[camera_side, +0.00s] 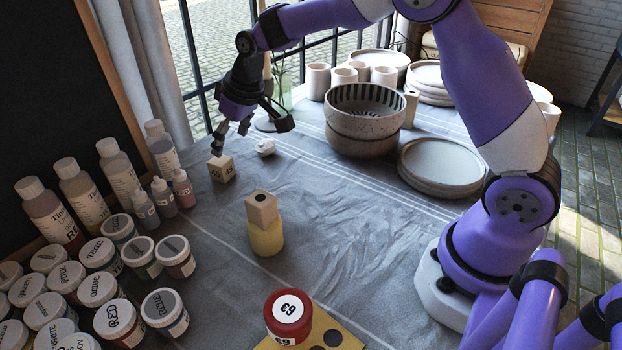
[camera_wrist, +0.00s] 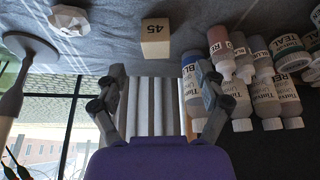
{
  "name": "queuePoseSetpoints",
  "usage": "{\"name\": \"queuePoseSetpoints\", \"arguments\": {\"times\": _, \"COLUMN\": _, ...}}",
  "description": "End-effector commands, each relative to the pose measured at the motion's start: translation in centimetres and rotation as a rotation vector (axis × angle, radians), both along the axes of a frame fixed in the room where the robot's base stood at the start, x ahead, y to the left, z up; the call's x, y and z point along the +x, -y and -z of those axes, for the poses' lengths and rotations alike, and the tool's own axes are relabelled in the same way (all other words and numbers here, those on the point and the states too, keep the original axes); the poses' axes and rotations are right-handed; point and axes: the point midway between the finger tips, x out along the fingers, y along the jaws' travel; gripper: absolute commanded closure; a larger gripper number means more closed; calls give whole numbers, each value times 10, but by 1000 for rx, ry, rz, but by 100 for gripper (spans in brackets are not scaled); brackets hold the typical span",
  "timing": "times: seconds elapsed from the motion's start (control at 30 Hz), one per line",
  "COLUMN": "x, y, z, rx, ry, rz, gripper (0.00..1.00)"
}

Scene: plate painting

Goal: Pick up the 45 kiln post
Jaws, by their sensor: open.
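The 45 kiln post is a small beige block (camera_side: 222,169) standing on the grey cloth near the window side, with 45 printed on its faces. In the wrist view the post (camera_wrist: 156,41) is at the top centre, beyond the fingertips. My gripper (camera_side: 231,139) is above the post in the side view, with its fingers pointing down. In the wrist view my gripper (camera_wrist: 160,85) has its two fingers wide apart with nothing between them. The post looks clear of both fingers.
Bottles (camera_side: 118,175) and paint jars (camera_side: 116,228) crowd the left. A white lump (camera_side: 265,147) lies right of the post. A beige block (camera_side: 262,208) stands on a yellow cylinder (camera_side: 266,238). Bowls (camera_side: 362,143) and plates (camera_side: 440,166) stand further right. A red jar (camera_side: 288,316) is in front.

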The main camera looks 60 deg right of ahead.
Motion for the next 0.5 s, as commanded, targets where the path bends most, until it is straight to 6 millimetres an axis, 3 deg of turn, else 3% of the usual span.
{"name": "queuePoseSetpoints", "arguments": {"times": 0.1, "x": 7, "y": -1, "z": 20, "rx": -1, "ry": -4, "rz": 0, "gripper": 17}}
{"name": "queuePoseSetpoints", "arguments": {"times": 0.33, "x": 15, "y": -1, "z": 40, "rx": 0, "ry": -3, "rz": 1, "gripper": 17}}
{"name": "queuePoseSetpoints", "arguments": {"times": 0.5, "x": 26, "y": 3, "z": 66, "rx": 0, "ry": -4, "rz": 3, "gripper": 17}}
